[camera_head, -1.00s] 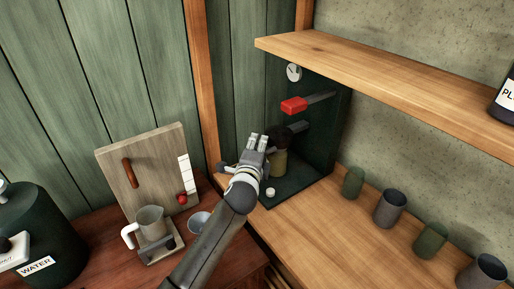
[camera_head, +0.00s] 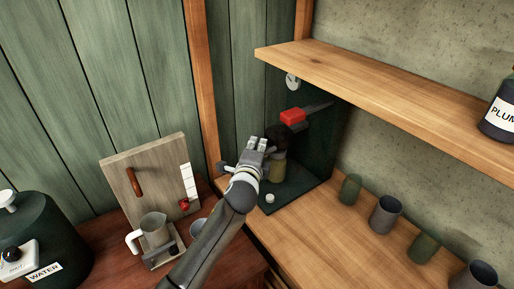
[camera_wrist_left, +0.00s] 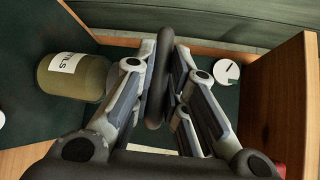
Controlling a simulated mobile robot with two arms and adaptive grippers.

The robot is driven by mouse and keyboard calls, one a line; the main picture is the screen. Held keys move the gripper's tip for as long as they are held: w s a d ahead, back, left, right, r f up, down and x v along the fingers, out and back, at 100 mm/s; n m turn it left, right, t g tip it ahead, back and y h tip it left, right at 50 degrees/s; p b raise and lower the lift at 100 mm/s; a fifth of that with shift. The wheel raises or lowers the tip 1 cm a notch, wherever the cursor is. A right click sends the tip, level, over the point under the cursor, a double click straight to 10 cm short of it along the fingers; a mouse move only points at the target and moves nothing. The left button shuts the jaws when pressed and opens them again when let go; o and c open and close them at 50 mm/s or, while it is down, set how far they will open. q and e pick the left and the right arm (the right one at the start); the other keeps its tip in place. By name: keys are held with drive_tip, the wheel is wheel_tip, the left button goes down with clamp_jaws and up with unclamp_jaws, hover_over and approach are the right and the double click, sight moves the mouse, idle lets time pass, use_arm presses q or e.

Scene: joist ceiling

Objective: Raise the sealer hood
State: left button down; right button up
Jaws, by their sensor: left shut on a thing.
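The sealer is a dark green stand (camera_head: 318,150) in the corner below the shelf. Its dark round hood (camera_head: 277,138) is above an olive jar (camera_head: 278,168). A red lever end (camera_head: 292,117) sits just above the hood, on a grey rod. My left gripper (camera_head: 256,143) is at the left of the hood. In the left wrist view, the gripper (camera_wrist_left: 160,85) is shut on a dark rounded bar (camera_wrist_left: 159,70), apparently part of the hood. How the bar joins the hood is hidden.
A wooden shelf (camera_head: 390,90) overhangs the sealer. Several cups, one grey (camera_head: 385,214), stand along the counter (camera_head: 320,245). A wooden board (camera_head: 150,175), a metal jug (camera_head: 154,230) and a dark water tank (camera_head: 50,225) are at left. A white dial (camera_head: 292,80) is behind the lever.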

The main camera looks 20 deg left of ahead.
use_arm(q)
wheel_tip(320, 180, up, 6)
drive_tip(key=p, duration=0.4)
drive_tip(key=shift+r, duration=0.25)
drive_tip(key=c, duration=1.5)
unclamp_jaws()
drive_tip(key=shift+o, duration=0.2)
drive_tip(key=shift+f, duration=0.15)
drive_tip(key=s+d+r, duration=0.1)
drive_tip(key=s, duration=1.1)
drive_tip(key=shift+d+r, duration=0.25)
drive_tip(key=shift+r, duration=0.1)
drive_tip(key=shift+w, duration=0.1)
